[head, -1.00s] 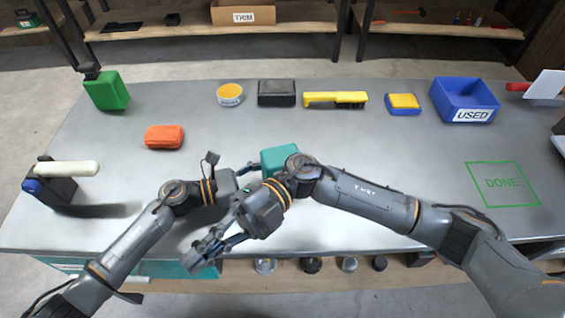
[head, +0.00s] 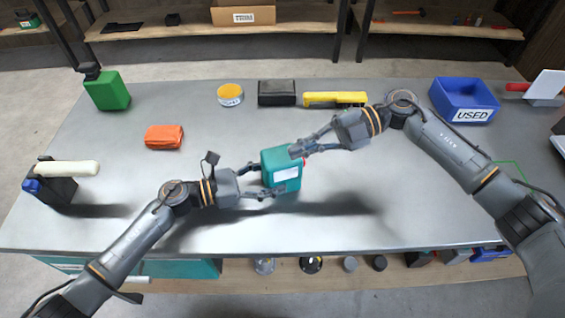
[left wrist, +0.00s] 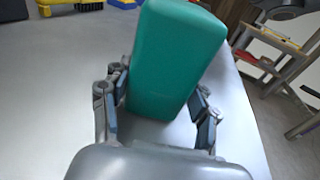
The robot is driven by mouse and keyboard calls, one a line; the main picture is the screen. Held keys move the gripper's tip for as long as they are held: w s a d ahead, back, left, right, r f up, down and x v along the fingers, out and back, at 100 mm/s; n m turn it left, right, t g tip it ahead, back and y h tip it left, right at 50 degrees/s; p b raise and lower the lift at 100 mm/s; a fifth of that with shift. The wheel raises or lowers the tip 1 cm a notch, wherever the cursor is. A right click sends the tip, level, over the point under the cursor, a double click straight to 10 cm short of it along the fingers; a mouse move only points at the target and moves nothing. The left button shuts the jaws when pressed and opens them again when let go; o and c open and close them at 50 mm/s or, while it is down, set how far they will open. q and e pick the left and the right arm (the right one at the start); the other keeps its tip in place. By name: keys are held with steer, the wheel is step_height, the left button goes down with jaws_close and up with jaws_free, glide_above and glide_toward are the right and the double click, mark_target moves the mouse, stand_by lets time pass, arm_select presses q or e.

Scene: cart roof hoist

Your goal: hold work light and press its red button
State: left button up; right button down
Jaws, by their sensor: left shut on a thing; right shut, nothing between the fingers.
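The work light (head: 281,160) is a teal block with a white panel on its front, standing near the middle of the table. A small bit of its red button (head: 304,161) shows at its right edge. My left gripper (head: 266,181) is shut on the work light from the left. In the left wrist view the teal body (left wrist: 172,62) sits between the two fingers. My right gripper (head: 297,151) is shut and empty, with its fingertips at the work light's upper right, close to the red button. I cannot tell whether they touch it.
A yellow brush (head: 335,98), a black box (head: 277,93) and a yellow-lidded tin (head: 230,95) stand behind. A blue USED bin (head: 466,101) is at the back right. An orange cloth (head: 164,137) lies left. The table front is clear.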

arm_select(q)
steer(key=shift+f, duration=0.1)
arm_select(e)
steer(key=w+d+f+m+t, duration=0.1)
steer(key=d+f, duration=0.1)
steer(key=d, duration=0.1)
steer(key=w+d+f+m+t, duration=0.2)
steer(key=d, duration=0.2)
steer(key=w+d+f+m+t, duration=0.1)
steer(key=w+d+f, duration=0.1)
steer(key=d, duration=0.2)
steer(key=shift+w+d+f+m+t, duration=0.2)
steer(key=shift+f+m+t, duration=0.1)
steer(key=shift+f+t, duration=0.1)
steer(key=shift+w+d+f, duration=0.1)
steer(key=shift+d+f, duration=0.1)
steer(key=shift+f, duration=0.05)
steer(key=shift+s+a, duration=0.3)
steer(key=shift+a, duration=0.75)
steer(key=shift+s+a, duration=0.3)
steer(key=shift+a, duration=0.7)
steer(key=shift+s+a, duration=0.3)
steer(key=shift+a, duration=0.75)
